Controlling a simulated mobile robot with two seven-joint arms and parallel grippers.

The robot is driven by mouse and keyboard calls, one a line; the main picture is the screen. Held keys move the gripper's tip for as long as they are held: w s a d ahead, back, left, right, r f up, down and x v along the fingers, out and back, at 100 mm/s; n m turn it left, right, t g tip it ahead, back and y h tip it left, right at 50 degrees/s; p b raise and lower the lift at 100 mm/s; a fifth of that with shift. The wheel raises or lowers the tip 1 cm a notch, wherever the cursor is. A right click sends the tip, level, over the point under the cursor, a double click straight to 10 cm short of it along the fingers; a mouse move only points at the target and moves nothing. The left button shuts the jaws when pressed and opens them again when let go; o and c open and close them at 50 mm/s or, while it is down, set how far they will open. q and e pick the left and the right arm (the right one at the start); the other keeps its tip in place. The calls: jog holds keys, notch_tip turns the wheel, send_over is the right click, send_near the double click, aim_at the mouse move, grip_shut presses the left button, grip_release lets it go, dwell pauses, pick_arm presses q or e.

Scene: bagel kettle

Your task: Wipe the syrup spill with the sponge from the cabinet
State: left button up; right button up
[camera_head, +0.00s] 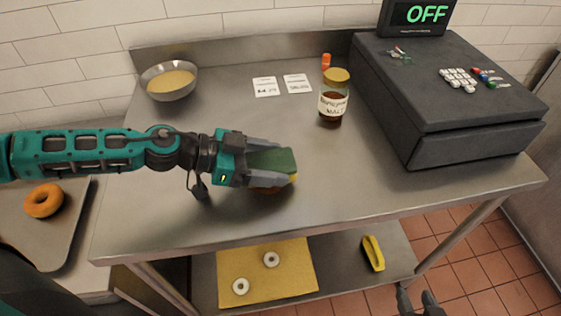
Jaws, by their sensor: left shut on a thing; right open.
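My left gripper (268,165) reaches in from the left over the steel table. It is shut on a sponge (279,160) with a green top and a yellow underside. A small brown patch of the syrup spill (266,190) shows just below the gripper's near finger; the sponge and gripper hide the rest. I cannot tell whether the sponge touches the tabletop. My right gripper (416,295) is at the bottom edge, in front of the table; its two dark fingertips show apart, open and empty.
A labelled jar (333,98) with a yellow lid, a cash register (440,95), two cards and a metal bowl (169,82) stand toward the back. A lower shelf (345,280) holds a yellow board (265,285) and a yellow item (373,254). A bagel (43,201) lies at left.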

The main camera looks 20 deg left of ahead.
aim_at(252, 167)
pick_arm(q)
jog(key=shift+s+a+f+b, duration=0.2)
jog(key=shift+s+a+b, duration=0.2)
jog(key=shift+a+b, duration=0.25)
jog(key=shift+s+a+f+b, duration=0.15)
jog(key=shift+s+a+b, duration=0.25)
jog(key=shift+a, duration=0.35)
jog(key=shift+s+a+r+b, duration=0.25)
jog(key=shift+a+r+b, duration=0.05)
jog(key=shift+a, duration=0.1)
jog(key=shift+s+a+f+b, duration=0.2)
jog(key=shift+a+b, duration=0.25)
jog(key=shift+b, duration=0.3)
jog(key=shift+b+v, duration=0.85)
jog(key=shift+b, duration=0.25)
jog(key=shift+s+a+b, duration=0.25)
jog(key=shift+a+b, duration=0.05)
jog(key=shift+b, duration=0.1)
jog(key=shift+r, duration=0.15)
